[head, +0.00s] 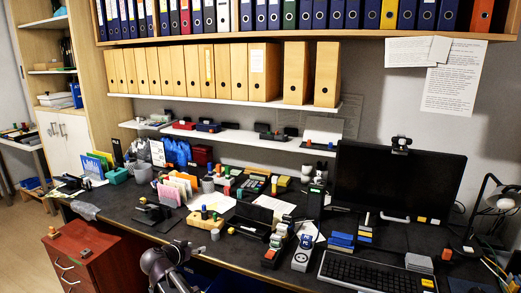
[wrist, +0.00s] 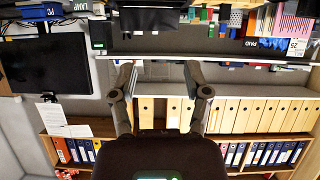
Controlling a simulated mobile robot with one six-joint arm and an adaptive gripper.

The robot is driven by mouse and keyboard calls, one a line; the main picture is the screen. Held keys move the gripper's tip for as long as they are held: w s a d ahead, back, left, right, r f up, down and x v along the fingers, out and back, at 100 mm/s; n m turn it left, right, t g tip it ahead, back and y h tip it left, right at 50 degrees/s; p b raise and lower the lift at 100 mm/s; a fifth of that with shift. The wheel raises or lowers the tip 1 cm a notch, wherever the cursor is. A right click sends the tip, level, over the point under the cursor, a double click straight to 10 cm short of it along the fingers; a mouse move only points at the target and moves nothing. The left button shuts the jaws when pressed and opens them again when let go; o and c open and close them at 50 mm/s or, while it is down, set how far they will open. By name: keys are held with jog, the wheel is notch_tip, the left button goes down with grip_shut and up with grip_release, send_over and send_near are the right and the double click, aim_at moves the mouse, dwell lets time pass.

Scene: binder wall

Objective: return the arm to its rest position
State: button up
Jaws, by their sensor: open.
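My gripper (wrist: 159,72) shows in the wrist view with its two dark fingers spread apart and nothing between them. The wrist view is upside down and faces the shelves, with wooden magazine files (wrist: 245,115) beyond the fingers. In the head view a grey part of my arm (head: 165,262) rises at the bottom edge, in front of the desk.
The dark desk (head: 130,212) is crowded with small items. A monitor (head: 398,188) and keyboard (head: 375,272) stand at right, near a lamp (head: 492,200). A red drawer cabinet (head: 85,255) stands at lower left. Binder shelves (head: 300,38) run above. Floor (head: 22,245) shows at left.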

jog(key=s+d+f+g, duration=0.1)
jog(key=d+f+g, duration=0.3)
jog(key=d, duration=1)
jog(key=s+d+f+n+g+y, duration=0.2)
jog(key=s+d+f+g+y, duration=0.15)
jog(key=s+d, duration=0.65)
jog(key=s+d+f+n+g+y, duration=0.3)
jog(key=s+d, duration=0.4)
jog(key=d, duration=0.8)
notch_tip(320, 180, up, 12)
jog(key=m+g+h+p, duration=0.1)
jog(key=p, duration=1.1)
